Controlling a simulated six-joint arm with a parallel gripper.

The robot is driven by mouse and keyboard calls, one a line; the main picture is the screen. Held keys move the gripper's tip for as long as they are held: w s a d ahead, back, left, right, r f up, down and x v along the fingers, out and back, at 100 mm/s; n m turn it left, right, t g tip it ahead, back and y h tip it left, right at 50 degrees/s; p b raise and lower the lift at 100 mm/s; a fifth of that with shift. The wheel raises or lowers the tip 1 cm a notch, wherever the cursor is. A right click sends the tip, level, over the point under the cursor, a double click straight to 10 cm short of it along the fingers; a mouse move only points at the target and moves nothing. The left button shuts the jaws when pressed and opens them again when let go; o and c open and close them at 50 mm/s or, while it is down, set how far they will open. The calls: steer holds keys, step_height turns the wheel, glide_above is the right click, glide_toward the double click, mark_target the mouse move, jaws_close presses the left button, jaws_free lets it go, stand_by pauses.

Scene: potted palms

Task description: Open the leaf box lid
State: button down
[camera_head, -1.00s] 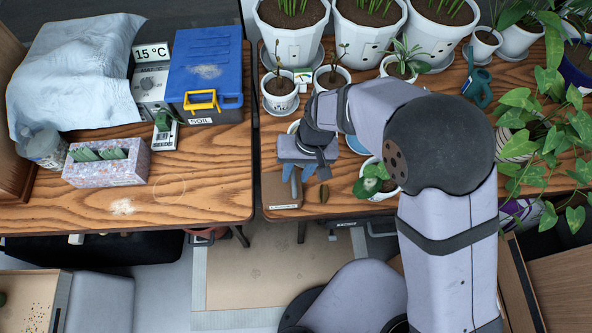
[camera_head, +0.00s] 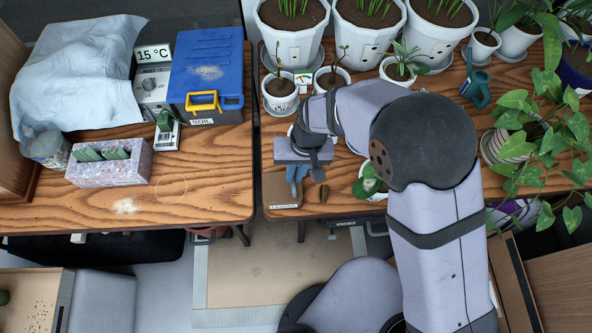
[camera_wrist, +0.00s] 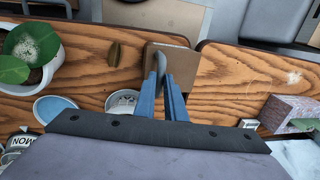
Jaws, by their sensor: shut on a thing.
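The leaf box is a small brown box (camera_head: 280,188) with a pale label on its front, near the front edge of the right table. In the wrist view its brown lid (camera_wrist: 187,71) shows flat, with a grey curved handle (camera_wrist: 159,61) at its left side. My gripper (camera_head: 296,182) reaches down at the box's right side. In the wrist view my gripper's blue fingers (camera_wrist: 164,77) are shut on the handle, one on each side. I see no gap under the lid. My wrist hides part of the table behind the box.
A brown seed-like object (camera_head: 324,193) lies just right of the box. A potted plant (camera_head: 370,184) stands further right. White pots (camera_head: 281,102) line the back. A gap between tables lies left of the box; the left table's front is mostly clear.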

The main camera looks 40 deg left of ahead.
mark_target(286, 186)
steer(key=shift+s+a+r+t+h+p, duration=0.1)
steer(key=shift+s+r+t+h+p, duration=0.1)
steer(key=shift+r+p, duration=0.3)
steer(key=shift+s+a+r+t+h+p, duration=0.1)
steer(key=shift+s+r+h+p, duration=0.1)
steer(key=shift+p, duration=0.45)
steer(key=shift+s+a+r+t+h+p, duration=0.35)
steer(key=shift+s+a+t+h+p, duration=0.25)
steer(key=shift+p, duration=0.35)
steer(key=s+a+t+h+b, duration=0.3)
steer(key=s+a+b, duration=0.4)
steer(key=s+a, duration=0.2)
steer(key=shift+a+f, duration=0.3)
steer(key=shift+a, duration=0.1)
steer(key=shift+s+d+f+b, duration=0.1)
steer(key=shift+s+b, duration=0.15)
steer(key=shift+b, duration=0.05)
steer(key=c, duration=1.8)
jaws_free()
steer(key=shift+r, duration=0.2)
